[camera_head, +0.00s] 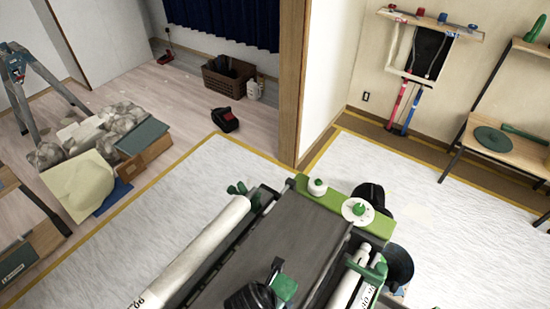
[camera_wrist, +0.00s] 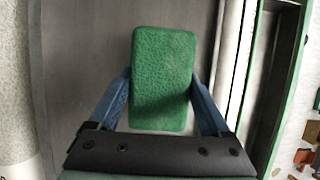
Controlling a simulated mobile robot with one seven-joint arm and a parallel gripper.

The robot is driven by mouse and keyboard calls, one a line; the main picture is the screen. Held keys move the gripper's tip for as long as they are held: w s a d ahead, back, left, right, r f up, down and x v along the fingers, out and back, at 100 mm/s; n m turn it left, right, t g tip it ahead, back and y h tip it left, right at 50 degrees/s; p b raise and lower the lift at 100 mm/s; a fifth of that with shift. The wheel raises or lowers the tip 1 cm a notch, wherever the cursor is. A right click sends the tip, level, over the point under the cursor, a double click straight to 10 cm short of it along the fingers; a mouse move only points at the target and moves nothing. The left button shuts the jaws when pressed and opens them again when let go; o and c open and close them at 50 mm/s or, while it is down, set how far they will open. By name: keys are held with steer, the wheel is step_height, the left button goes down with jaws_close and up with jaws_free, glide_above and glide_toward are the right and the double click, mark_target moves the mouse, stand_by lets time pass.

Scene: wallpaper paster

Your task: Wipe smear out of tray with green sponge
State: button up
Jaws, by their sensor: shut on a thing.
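The green sponge (camera_wrist: 162,75) is held between the two blue fingers of my gripper (camera_wrist: 160,98) in the wrist view. Its broad face is toward the camera. In the head view my gripper (camera_head: 258,296) is at the bottom edge, with the green sponge (camera_head: 284,288) beside it. Both are over the near part of the dark grey tray (camera_head: 293,232) of the paster. The tray's grey floor (camera_wrist: 80,60) also fills the wrist view behind the sponge. I cannot tell whether the sponge touches the tray. I cannot make out a distinct smear.
A white wallpaper roll (camera_head: 195,255) lies along the tray's left side, and another roll (camera_head: 350,282) along its right. A green end plate (camera_head: 345,212) with white knobs closes the far end. Rubble bags (camera_head: 85,130) and a stepladder (camera_head: 40,75) stand at left.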

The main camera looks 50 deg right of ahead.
steer(key=shift+f, duration=0.3)
steer(key=o, duration=1.2)
steer(key=shift+b, duration=0.4)
steer(key=shift+b, duration=0.3)
steer(key=b+v, duration=0.1)
steer(key=v, duration=1.2)
steer(key=shift+s, duration=0.15)
